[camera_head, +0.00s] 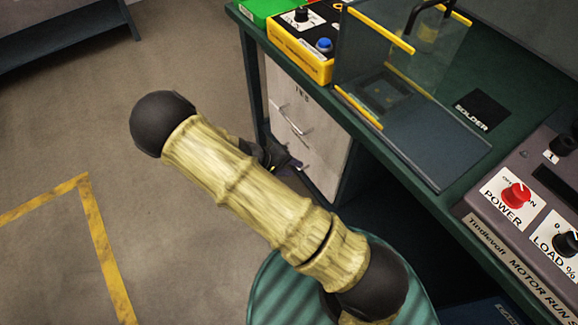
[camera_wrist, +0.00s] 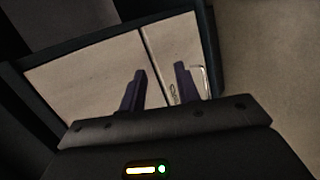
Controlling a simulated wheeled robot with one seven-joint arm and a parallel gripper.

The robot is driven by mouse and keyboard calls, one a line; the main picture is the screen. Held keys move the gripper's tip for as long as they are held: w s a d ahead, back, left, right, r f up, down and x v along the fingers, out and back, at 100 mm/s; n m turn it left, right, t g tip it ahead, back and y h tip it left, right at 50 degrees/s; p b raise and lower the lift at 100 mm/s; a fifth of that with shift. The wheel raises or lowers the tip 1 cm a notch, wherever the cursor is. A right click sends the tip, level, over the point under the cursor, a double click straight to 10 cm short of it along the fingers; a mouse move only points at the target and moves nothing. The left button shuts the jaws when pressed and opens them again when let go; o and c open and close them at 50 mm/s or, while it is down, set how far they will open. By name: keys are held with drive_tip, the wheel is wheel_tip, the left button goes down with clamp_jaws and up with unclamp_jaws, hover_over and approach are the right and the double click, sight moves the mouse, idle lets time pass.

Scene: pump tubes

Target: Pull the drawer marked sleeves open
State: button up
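A pale drawer unit (camera_head: 318,118) stands under the green bench, with several thin metal handles on its front. Its drawers look closed. The marking on the fronts is too small to read, so I cannot tell which drawer is marked sleeves. My gripper (camera_head: 283,158) is by the lower drawers, mostly hidden behind my arm. In the wrist view my gripper (camera_wrist: 160,68) has its two fingers apart and nothing visible between them. Behind them are pale drawer fronts (camera_wrist: 85,75) split by a dark seam, with a metal handle (camera_wrist: 204,80) beside the right finger.
The green bench (camera_head: 455,65) above carries a clear guard box (camera_head: 385,85), a yellow box with a blue button (camera_head: 300,45) and a motor run station (camera_head: 515,215). Open floor with yellow tape (camera_head: 50,203) lies to the left.

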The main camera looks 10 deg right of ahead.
drive_tip(key=w+a+f+n+t+b, duration=0.2)
drive_tip(key=f+t+b, duration=0.1)
drive_tip(key=f, duration=0.4)
drive_tip(key=w+a+f+n+t+h+b, duration=0.1)
drive_tip(key=w+a+f+n+t+b, duration=0.1)
drive_tip(key=w+a+f+t+b, duration=0.1)
drive_tip(key=w+a+f+n+t+h+b, duration=0.1)
drive_tip(key=w+a+f+n+t+b, duration=0.1)
drive_tip(key=f+b, duration=0.5)
wheel_tip(320, 180, down, 4)
drive_tip(key=shift+w+a+r+t, duration=0.2)
drive_tip(key=shift+a+t, duration=0.55)
drive_tip(key=shift+t, duration=0.45)
drive_tip(key=b+x, duration=0.6)
drive_tip(key=x, duration=1.1)
drive_tip(key=shift+d, duration=0.2)
